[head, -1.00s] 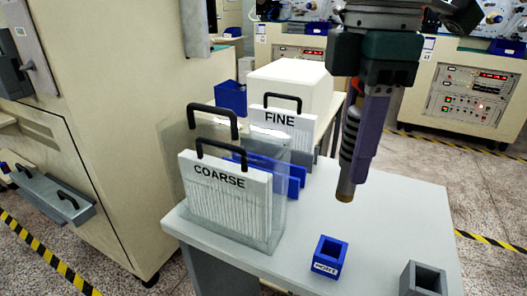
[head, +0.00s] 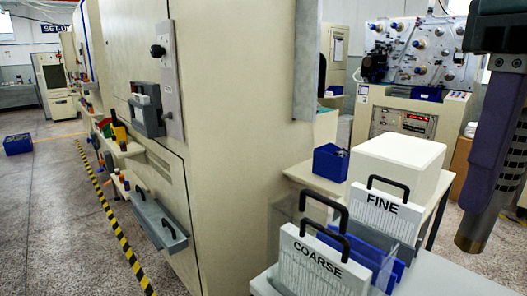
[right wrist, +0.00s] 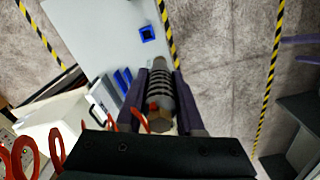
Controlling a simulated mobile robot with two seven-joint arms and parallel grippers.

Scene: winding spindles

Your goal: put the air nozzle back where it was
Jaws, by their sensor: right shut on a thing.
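The air nozzle (head: 475,228) is a dark grey ribbed cylinder with a brownish tip, at the right edge of the head view. It hangs upright, tip down, in the air beside the table. My right gripper (head: 485,185) is shut on it with purple fingers. In the right wrist view the ribbed nozzle (right wrist: 161,92) lies between the two fingers of my right gripper (right wrist: 160,85). A blue square open holder (right wrist: 147,34) stands on the grey table in the right wrist view, apart from the nozzle. The head view does not show this holder. My left gripper is not in view.
COARSE (head: 312,265) and FINE (head: 384,212) filter panels with black handles stand on the grey table (head: 440,278). A white box (head: 400,160) and a blue bin (head: 330,163) are behind them. A large cream cabinet (head: 245,130) fills the middle. Open floor lies at left.

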